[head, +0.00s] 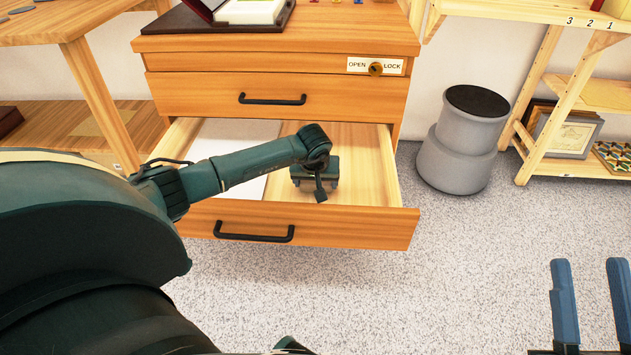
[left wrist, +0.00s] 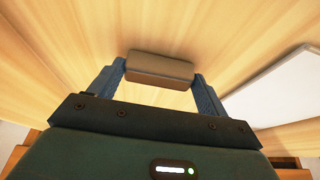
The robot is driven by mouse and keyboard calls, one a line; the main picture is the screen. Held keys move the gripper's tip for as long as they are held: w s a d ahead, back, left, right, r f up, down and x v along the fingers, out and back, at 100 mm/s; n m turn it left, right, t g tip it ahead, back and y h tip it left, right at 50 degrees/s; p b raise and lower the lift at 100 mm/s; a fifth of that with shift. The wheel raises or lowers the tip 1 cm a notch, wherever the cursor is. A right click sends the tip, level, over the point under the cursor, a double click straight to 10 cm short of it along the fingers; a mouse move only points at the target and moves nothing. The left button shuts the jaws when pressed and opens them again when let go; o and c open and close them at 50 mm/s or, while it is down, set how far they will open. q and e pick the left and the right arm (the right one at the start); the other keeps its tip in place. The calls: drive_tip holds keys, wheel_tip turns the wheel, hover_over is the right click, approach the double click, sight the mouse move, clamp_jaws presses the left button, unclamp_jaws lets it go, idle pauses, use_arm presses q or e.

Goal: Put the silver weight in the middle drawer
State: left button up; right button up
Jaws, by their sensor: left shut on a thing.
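The silver weight (left wrist: 160,68) is a small block between my left gripper's fingertips in the left wrist view, looking brownish grey there. My left gripper (head: 316,184) reaches down into the open drawer (head: 365,165), over its bare wooden floor; it is shut on the weight. The gripper hides the weight in the head view, and I cannot tell whether the weight touches the floor. The open drawer is below a shut drawer (head: 270,97) with a black handle. My right gripper (head: 590,290) is at the lower right, fingers apart and empty, over the carpet.
A white sheet or board (head: 236,135) lies in the drawer's left part. A lock plate (head: 375,67) is above the shut drawer. A grey step stool (head: 463,145) and a wooden shelf (head: 560,75) with framed prints (head: 572,135) stand at the right. Carpet in front is clear.

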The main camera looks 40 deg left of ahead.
use_arm(q)
drive_tip(key=o, duration=1.2)
drive_tip(key=shift+f, duration=0.1)
use_arm(e)
drive_tip(key=shift+r, duration=0.15)
use_arm(q)
drive_tip(key=shift+o, duration=0.2)
drive_tip(key=shift+r+p, duration=0.35)
drive_tip(key=shift+r, duration=0.1)
drive_tip(key=p+v, duration=0.2)
drive_tip(key=v, duration=0.3)
drive_tip(key=shift+r+p, duration=0.15)
drive_tip(key=shift+p, duration=0.25)
drive_tip(key=p+v, duration=0.2)
drive_tip(key=v, duration=0.4)
drive_tip(key=shift+s, duration=0.15)
use_arm(e)
drive_tip(key=f+m+g+h, duration=0.1)
drive_tip(key=f, duration=0.1)
drive_tip(key=s+f+m+g+h, duration=0.1)
drive_tip(key=f+h, duration=0.1)
drive_tip(key=shift+f, duration=0.1)
use_arm(q)
drive_tip(key=shift+d, duration=0.1)
